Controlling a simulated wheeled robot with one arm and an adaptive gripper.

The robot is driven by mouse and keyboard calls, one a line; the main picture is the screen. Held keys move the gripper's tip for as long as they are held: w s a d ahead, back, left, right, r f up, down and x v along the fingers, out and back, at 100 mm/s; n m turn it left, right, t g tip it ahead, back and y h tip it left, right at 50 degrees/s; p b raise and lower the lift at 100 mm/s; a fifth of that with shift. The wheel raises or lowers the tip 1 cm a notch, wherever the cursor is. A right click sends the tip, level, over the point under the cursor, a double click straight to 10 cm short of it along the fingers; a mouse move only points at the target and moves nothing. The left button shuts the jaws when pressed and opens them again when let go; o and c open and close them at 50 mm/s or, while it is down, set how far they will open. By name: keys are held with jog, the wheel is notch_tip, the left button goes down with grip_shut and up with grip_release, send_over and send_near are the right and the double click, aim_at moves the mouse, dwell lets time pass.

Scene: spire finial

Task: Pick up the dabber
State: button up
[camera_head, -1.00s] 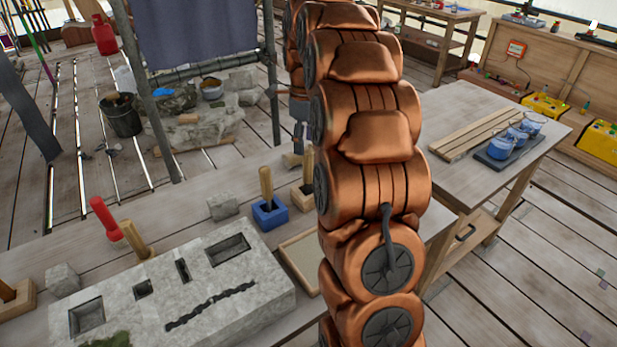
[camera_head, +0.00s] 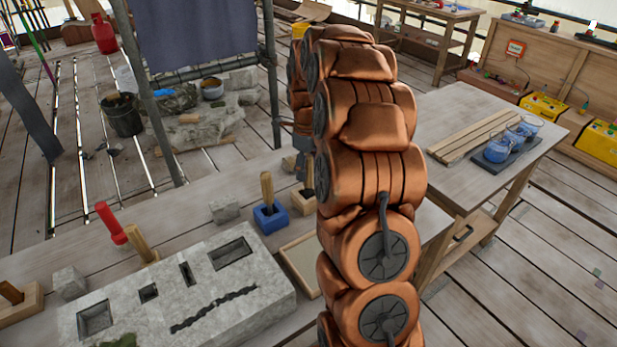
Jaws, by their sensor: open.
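I cannot tell for sure which tool is the dabber. A small wooden holder (camera_head: 302,202) stands on the bench left of my arm, with a tool upright in it that is mostly hidden. My gripper (camera_head: 304,176) points down just above this holder, open, close to the tool. My arm hides part of it, so I cannot tell whether the fingers are around the handle or touch it. A wooden-handled tool (camera_head: 267,187) stands in a blue holder (camera_head: 271,217), just left of my gripper.
A carved stone block (camera_head: 215,290) with slots and a dark crack fills the bench front. A shallow tray (camera_head: 300,262) lies right of the stone. Blue cups (camera_head: 498,148) stand on the right table.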

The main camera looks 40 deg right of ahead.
jog(key=shift+f, duration=0.25)
grip_shut()
dwell(0.3)
